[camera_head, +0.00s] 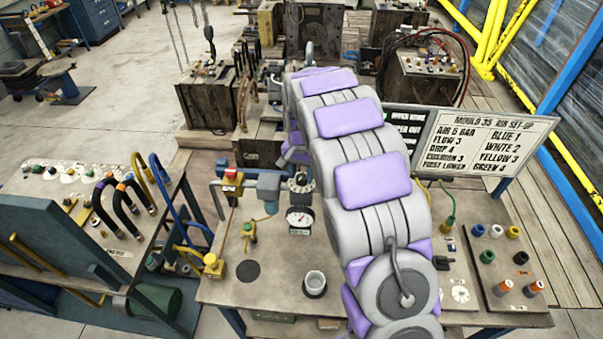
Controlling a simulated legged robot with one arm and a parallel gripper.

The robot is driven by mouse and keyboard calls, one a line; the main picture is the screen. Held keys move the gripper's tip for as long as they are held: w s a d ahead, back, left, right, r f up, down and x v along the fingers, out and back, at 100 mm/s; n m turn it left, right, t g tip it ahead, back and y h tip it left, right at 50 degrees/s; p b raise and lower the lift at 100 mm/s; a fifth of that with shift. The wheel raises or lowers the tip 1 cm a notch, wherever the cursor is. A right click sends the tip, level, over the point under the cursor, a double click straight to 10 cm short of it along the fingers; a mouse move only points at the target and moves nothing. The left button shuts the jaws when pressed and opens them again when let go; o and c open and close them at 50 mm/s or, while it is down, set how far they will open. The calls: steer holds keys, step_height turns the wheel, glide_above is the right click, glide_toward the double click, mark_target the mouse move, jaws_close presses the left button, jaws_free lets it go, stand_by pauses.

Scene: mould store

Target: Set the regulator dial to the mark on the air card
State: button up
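The regulator is a blue-grey fitting (262,186) on the bench, left of my arm. A dark round dial (301,183) is at its right end, and its setting is too small to read. A white round gauge (299,217) with a needle sits just below the dial. My purple and grey arm crosses the middle of the view. My gripper's fingers do not show; the arm hides whatever is behind it.
Coloured plugs sit on a dark panel (510,262) at right. A hose rack (125,200) stands left. Wooden-sided mould blocks (212,105) are behind.

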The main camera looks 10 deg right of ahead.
mark_target(301, 177)
steer(key=shift+o, duration=0.7)
steer(key=shift+f, duration=0.1)
steer(key=shift+o, duration=0.6)
steer(key=shift+s, duration=0.15)
step_height(301, 177, up, 18)
steer(key=shift+f+p, duration=0.25)
steer(key=shift+p, duration=0.1)
steer(key=s+f+n+b, duration=0.2)
steer(key=s+f, duration=0.2)
steer(key=s, duration=1)
steer(key=s+f+n+g+b, duration=0.1)
steer(key=s+f+n+b, duration=0.1)
steer(key=s, duration=1.2)
steer(key=s+f+n+b, duration=0.2)
steer(key=s+f, duration=0.4)
steer(key=s, duration=0.8)
steer(key=shift+f+n+g+b, duration=0.3)
steer(key=shift+g+b, duration=0.1)
steer(key=shift+b, duration=0.45)
steer(key=shift+s, duration=0.1)
